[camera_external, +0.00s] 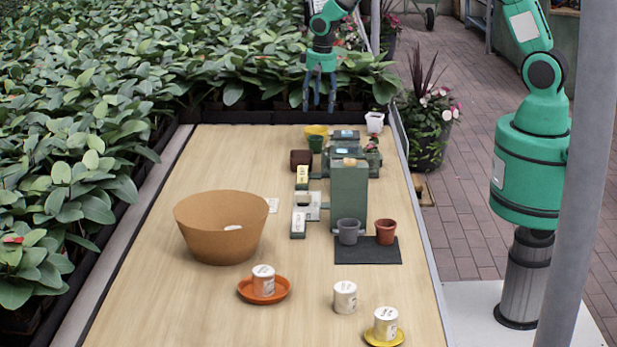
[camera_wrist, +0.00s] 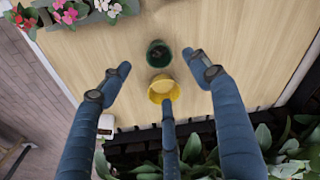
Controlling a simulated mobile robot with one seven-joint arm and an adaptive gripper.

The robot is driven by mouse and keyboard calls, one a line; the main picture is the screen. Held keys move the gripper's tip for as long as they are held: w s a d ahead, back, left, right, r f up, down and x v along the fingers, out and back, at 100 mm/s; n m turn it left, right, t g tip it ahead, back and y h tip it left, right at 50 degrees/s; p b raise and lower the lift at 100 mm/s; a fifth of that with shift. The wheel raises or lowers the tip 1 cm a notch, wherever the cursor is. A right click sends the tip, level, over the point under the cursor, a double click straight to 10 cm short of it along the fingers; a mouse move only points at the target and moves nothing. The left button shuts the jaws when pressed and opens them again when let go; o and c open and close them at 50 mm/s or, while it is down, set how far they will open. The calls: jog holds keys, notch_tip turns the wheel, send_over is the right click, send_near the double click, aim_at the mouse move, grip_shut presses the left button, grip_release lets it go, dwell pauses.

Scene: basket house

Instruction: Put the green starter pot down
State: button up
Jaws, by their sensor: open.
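The small green starter pot (camera_external: 316,144) stands upright at the far end of the wooden table, just in front of a yellow bowl (camera_external: 316,130). In the wrist view the green pot (camera_wrist: 159,54) shows from above, with something dark inside, close beside the yellow bowl (camera_wrist: 161,88). My gripper (camera_external: 319,98) hangs pointing down above the far end of the table, clear of the pot.
A tall green block (camera_external: 348,192) stands mid-table among small pots and boxes. A large brown basket (camera_external: 222,228) is at left. White cups (camera_external: 345,297), some on saucers, stand near the front. A small white pot (camera_external: 375,122) is at the far right corner. Dense plants border the left and back.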

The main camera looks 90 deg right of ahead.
jog(key=s+a+r+n+t, duration=0.1)
jog(key=s+a+r+n, duration=0.35)
jog(key=a+r, duration=0.85)
jog(key=s+a+r+n+t, duration=0.1)
jog(key=s+a+r, duration=0.7)
jog(key=r, duration=0.8)
jog(key=s+a+r+n+t, duration=0.1)
jog(key=s+a+r, duration=0.1)
jog(key=s+a, duration=0.3)
jog(key=s+a+r+n+t, duration=0.1)
jog(key=s+a+r+n, duration=0.1)
jog(key=s+a, duration=0.4)
jog(key=s+a+r+n+y, duration=0.1)
jog(key=s+a, duration=0.4)
jog(key=s, duration=0.9)
jog(key=shift+a+r+n+t, duration=0.35)
jog(key=shift+r+n, duration=0.4)
jog(key=shift+r, duration=0.45)
jog(key=shift+d, duration=0.1)
